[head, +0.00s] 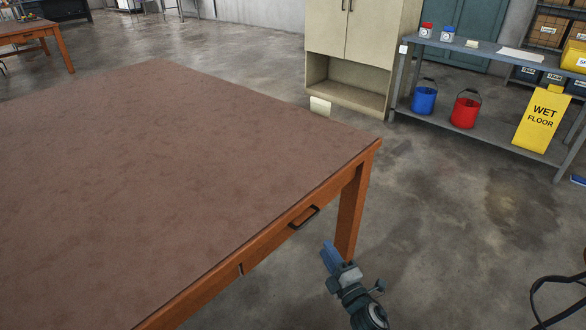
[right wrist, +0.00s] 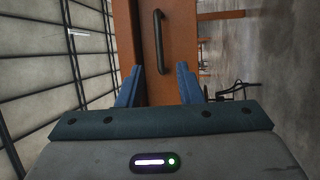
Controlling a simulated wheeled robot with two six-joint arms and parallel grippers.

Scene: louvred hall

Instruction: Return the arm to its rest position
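My right gripper (head: 330,256) is in the lower middle of the head view, just off the table's right edge and close to the table leg. In the right wrist view its two blue fingers (right wrist: 158,80) stand apart with nothing held between them. Beyond them is the orange-brown side of the table with a black drawer handle (right wrist: 159,42). The gripper looks apart from the handle. My left gripper is not in either view.
A large table (head: 180,160) with a bare brown top fills the left; its drawer handle (head: 303,217) faces right. A beige cabinet (head: 372,30) and a metal shelf (head: 480,120) with buckets and a yellow wet-floor sign (head: 541,120) stand behind.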

